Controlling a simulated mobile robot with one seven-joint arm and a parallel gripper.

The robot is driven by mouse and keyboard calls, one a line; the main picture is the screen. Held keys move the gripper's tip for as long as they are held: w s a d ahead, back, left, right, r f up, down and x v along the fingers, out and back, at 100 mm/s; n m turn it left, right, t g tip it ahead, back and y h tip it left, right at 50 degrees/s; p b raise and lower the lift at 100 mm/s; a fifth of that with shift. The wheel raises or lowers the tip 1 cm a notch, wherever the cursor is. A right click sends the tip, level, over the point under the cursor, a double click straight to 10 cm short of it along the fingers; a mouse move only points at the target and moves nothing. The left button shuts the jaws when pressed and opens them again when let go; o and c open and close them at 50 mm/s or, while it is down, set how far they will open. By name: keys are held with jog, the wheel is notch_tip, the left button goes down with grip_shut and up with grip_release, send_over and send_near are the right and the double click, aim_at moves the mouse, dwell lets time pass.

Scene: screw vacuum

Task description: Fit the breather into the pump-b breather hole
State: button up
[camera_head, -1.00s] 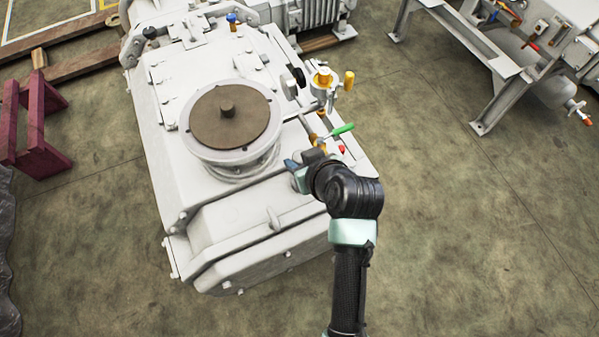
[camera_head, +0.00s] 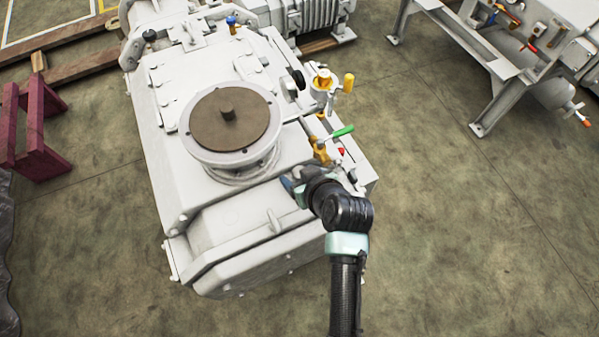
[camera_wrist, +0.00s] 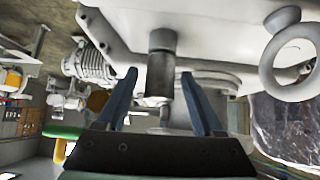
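My gripper (camera_wrist: 158,100) shows two blue fingers spread apart in the wrist view. A grey cylinder with a dark upper band, apparently the breather (camera_wrist: 162,62), stands in line between them, with a visible gap on each side. Its dark end meets a pale pump surface (camera_wrist: 215,35); I cannot tell whether it sits in a hole. In the head view the pale pump (camera_head: 240,215) fills the middle, and my gripper (camera_head: 288,184) is beside its round flange, near the front right corner. The breather and hole are hidden there by my wrist.
A green-handled valve (camera_head: 342,131) and a yellow-handled fitting (camera_head: 325,82) rise just behind my gripper. The flange with a brown disc (camera_head: 230,118) is to its left. A maroon stand (camera_head: 35,130) is at left.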

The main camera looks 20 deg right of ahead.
jog(key=shift+r, duration=0.25)
jog(key=shift+s+r, duration=0.1)
jog(key=shift+s, duration=0.15)
jog(key=v, duration=1.1)
jog(key=shift+r, duration=0.15)
